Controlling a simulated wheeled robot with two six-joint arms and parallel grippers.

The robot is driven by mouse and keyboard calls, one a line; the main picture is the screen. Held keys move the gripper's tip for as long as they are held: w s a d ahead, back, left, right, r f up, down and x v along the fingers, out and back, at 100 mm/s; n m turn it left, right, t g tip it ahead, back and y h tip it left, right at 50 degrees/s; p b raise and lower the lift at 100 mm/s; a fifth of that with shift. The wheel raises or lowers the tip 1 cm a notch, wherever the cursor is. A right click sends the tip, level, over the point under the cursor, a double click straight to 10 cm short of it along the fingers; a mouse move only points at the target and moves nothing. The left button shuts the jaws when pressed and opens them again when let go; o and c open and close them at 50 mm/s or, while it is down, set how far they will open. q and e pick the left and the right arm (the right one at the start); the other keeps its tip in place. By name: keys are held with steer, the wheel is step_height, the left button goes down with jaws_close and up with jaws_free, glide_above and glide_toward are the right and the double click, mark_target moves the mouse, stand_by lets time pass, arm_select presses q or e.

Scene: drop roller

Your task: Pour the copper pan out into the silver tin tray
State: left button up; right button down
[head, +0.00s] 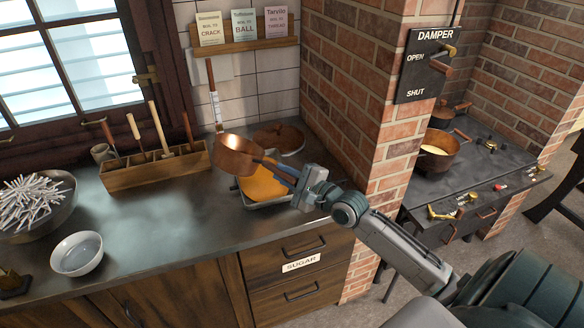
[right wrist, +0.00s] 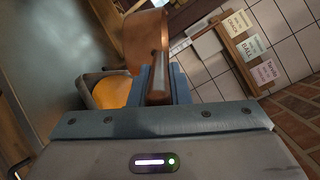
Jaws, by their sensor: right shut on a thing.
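The copper pan (head: 235,160) is held above the counter by my right gripper (head: 280,172). It hangs over the left edge of the tin tray and looks somewhat tilted; whether anything is left inside is unclear. The silver tin tray (head: 285,201) sits on the counter below, with an orange mass (head: 264,184) in it. In the right wrist view the gripper's fingers are shut on the brown pan handle (right wrist: 159,75). The pan (right wrist: 143,38) is beyond it, and the orange mass (right wrist: 112,92) in the tray is at the left. My left gripper is out of view.
A wooden tool rack (head: 152,176) stands left of the pan. A white bowl (head: 77,254) and a large bowl of white sticks (head: 38,205) are farther left. A round copper piece (head: 279,138) lies behind the tray. A brick pillar (head: 349,100) stands close on the right.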

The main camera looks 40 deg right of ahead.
steer(key=n+p, duration=0.1)
steer(key=n, duration=0.1)
steer(key=a+r+n+p, duration=0.1)
steer(key=n+p, duration=0.1)
steer(key=r+n+g+p, duration=0.1)
steer(key=shift+s+a+r+n+h, duration=0.1)
steer(key=shift+a+r+n+h, duration=0.05)
steer(key=shift+a+n+h, duration=0.25)
stand_by(0.3)
